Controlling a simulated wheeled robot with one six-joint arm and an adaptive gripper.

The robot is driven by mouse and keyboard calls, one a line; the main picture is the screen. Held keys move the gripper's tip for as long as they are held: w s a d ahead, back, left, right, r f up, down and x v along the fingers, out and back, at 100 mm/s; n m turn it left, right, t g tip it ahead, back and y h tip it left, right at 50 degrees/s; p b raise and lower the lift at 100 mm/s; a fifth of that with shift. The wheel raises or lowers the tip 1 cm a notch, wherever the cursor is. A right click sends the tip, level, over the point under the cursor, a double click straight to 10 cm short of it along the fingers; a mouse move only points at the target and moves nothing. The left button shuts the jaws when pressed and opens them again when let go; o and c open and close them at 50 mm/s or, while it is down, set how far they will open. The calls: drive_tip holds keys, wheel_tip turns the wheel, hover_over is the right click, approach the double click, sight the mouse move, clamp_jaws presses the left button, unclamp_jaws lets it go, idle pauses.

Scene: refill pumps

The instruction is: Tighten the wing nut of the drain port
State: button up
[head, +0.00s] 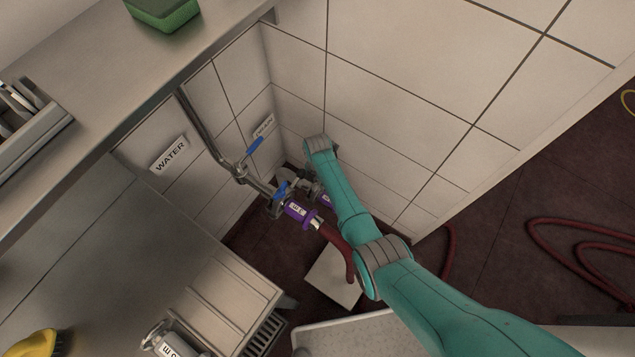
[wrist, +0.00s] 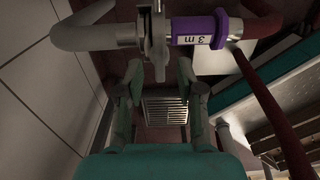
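In the wrist view a grey clamp (wrist: 154,32) sits around a pipe joint, between a pale bent pipe (wrist: 95,36) and a purple collar (wrist: 201,28) marked "3 m". A small grey part hangs below the clamp; it looks like the wing nut (wrist: 160,70), but it is too small to be sure. My gripper (wrist: 160,76) is open, one finger either side of that part, with no clear contact. In the head view the DRAIN sign (head: 264,127) is on the wall above the pipework, and my wrist covers much of the clamp and my gripper.
Blue-handled valves (head: 282,189) and a steel pipe (head: 205,124) stand close by. A red hose (head: 338,241) runs from the purple collar. A floor drain grate (wrist: 165,110) lies below. The steel counter (head: 95,65) and tiled wall (head: 400,75) bound the space.

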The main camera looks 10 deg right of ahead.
drive_tip(key=shift+f, duration=1.15)
clamp_jaws()
